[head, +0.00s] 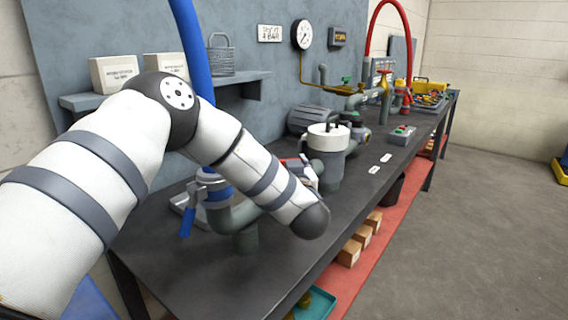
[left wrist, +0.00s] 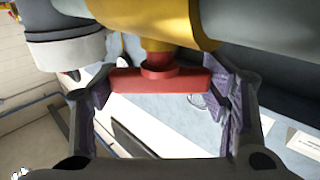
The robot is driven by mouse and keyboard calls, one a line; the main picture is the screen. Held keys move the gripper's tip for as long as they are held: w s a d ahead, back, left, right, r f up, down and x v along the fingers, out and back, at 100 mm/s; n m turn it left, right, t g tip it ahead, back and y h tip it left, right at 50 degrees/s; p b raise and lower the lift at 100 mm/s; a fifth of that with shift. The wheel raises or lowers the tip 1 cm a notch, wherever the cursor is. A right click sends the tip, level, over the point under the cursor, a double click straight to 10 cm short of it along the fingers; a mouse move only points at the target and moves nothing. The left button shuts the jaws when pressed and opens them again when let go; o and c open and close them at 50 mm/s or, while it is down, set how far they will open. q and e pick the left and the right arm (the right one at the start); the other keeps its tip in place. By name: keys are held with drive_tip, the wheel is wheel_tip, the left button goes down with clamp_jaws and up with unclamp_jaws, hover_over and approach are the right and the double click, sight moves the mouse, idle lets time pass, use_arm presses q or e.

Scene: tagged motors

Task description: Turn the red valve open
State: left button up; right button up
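In the left wrist view the red valve handle (left wrist: 160,82) is a flat bar on a short stem, under a pipe with a yellow band (left wrist: 205,25). My left gripper (left wrist: 160,88) has its fingers spread wide, one at each end of the bar. Both handle ends lie very close to the finger pads; I cannot tell whether they touch. In the head view my left arm reaches over the bench, and its wrist hides the gripper and most of the valve area. A bit of red (head: 291,162) shows behind the forearm. My right gripper is not in view.
A blue-handled valve (head: 188,222) on a grey pipe stands left of my forearm. A white-topped grey canister (head: 327,140) stands just behind the wrist. A blue hose (head: 192,45) hangs behind the arm. The dark bench top (head: 345,205) is clear at its front right.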

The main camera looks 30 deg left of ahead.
use_arm(q)
drive_tip(key=c, duration=0.3)
drive_tip(key=shift+c, duration=0.2)
